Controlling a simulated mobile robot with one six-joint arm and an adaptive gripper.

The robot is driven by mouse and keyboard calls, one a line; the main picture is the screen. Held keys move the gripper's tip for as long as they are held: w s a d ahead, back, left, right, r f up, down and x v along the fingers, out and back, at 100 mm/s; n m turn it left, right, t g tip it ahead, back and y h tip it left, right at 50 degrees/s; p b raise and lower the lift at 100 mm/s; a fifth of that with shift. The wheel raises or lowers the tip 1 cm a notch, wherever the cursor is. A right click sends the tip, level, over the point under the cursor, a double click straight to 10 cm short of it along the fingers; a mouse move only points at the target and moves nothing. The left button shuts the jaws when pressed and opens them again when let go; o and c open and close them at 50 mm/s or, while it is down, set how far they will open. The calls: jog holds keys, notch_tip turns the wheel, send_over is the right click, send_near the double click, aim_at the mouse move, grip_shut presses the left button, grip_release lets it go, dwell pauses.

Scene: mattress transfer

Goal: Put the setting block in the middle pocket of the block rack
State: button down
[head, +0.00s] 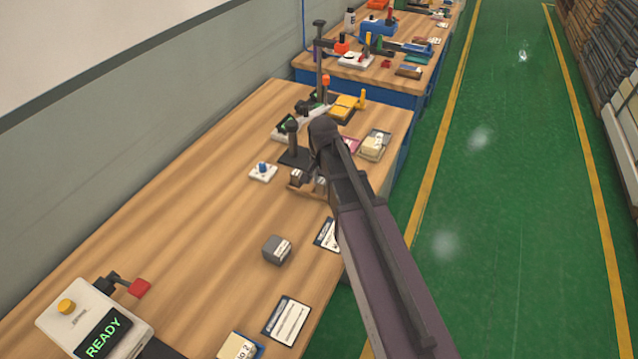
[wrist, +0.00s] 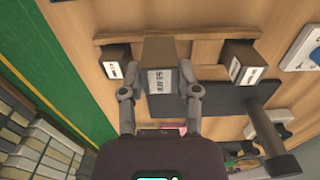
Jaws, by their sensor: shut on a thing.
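In the wrist view, my gripper (wrist: 160,91) is shut on a grey-brown setting block (wrist: 158,52) with a white printed label. The block is held over the wooden block rack (wrist: 205,50). One dark labelled block (wrist: 116,62) stands in the rack left of the held block, and another (wrist: 243,62) stands to the right. Bare wood of the rack shows between the held block and the right one. I cannot tell whether the held block touches the rack floor. In the head view, my arm hides most of the rack (head: 296,188) and the gripper.
A dark stand with a post (head: 291,150) is close behind the rack; its post (wrist: 265,125) also shows in the wrist view. A loose grey block (head: 277,250) and label cards (head: 287,320) lie nearer. A white switch box (head: 263,172) sits left of the rack.

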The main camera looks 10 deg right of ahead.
aim_at(319, 182)
jog(key=shift+w+a+f, duration=0.1)
jog(key=shift+w, duration=0.95)
jog(key=shift+w, duration=0.55)
jog(key=shift+w+f+b, duration=0.15)
jog(key=shift+f+b, duration=0.2)
jog(key=shift+b, duration=0.05)
jog(key=shift+f+b, duration=1.45)
jog(key=shift+b, duration=0.05)
jog(key=shift+f, duration=0.15)
jog(key=shift+c, duration=1.6)
grip_release()
jog(key=shift+r, duration=0.2)
